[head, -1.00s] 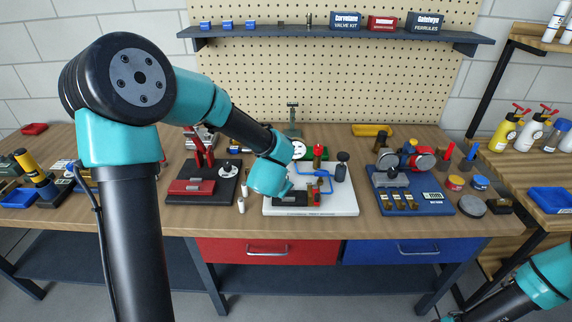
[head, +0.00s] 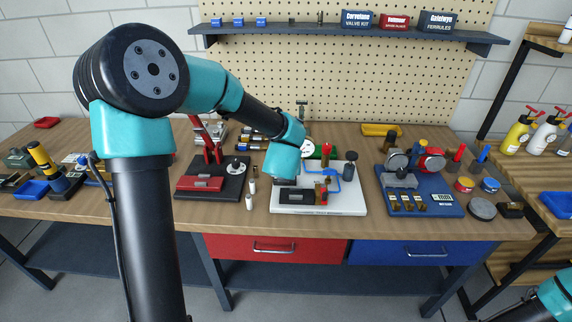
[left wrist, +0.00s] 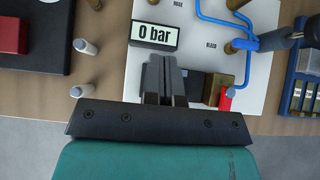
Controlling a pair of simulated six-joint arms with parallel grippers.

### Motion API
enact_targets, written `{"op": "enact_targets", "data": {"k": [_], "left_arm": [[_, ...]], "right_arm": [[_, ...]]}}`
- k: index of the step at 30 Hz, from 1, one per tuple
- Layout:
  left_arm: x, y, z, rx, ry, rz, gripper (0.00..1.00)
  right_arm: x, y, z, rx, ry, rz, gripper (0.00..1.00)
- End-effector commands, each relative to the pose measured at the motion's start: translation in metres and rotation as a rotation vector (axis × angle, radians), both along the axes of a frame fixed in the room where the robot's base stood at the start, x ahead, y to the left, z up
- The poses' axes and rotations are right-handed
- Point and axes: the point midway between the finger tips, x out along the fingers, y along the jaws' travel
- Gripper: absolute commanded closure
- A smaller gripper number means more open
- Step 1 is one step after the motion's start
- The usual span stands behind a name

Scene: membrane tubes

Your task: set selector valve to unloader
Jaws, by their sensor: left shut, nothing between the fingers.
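A white test board (head: 300,209) stands mid-bench; it also shows in the left wrist view (left wrist: 262,75). It carries blue tubing (left wrist: 210,18), brass fittings, a red part (left wrist: 226,99) and a black display (left wrist: 154,37) reading "0 bar". Labels near the fittings read "HOSE" and "BLEED". I cannot tell which part is the selector valve, and no "unloader" marking is legible. My left gripper (left wrist: 161,62) is shut and empty, its tips just below the display in the left wrist view. My teal left wrist hides it in the head view. My right gripper is out of frame.
A black stand with a red press (head: 205,184) is left of the board, with small white bottles (head: 250,187) between. A blue tray with fittings (head: 415,204) lies right. Shelf boxes (head: 395,22) sit behind. Bare bench lies along the front edge.

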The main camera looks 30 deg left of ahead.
Motion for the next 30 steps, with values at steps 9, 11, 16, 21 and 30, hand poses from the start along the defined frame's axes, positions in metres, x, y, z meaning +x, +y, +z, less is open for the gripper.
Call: {"op": "enact_targets", "data": {"k": [9, 11, 16, 21, 30], "left_arm": [[0.024, 0.012, -0.026, 0.001, 0.003, 0.001, 1.00], [0.030, 0.016, -0.033, 0.001, 0.003, 0.001, 1.00], [0.048, 0.025, -0.052, 0.001, 0.004, -0.001, 1.00], [0.067, 0.035, -0.068, 0.001, 0.001, 0.000, 1.00], [0.096, 0.049, -0.066, 0.001, 0.001, 0.000, 1.00]], "right_arm": [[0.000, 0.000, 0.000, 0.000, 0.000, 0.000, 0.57], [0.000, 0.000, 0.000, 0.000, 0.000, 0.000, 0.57], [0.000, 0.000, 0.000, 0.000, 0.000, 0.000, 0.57], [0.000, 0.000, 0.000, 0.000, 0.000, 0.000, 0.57], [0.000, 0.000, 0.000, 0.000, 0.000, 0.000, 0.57]]}}
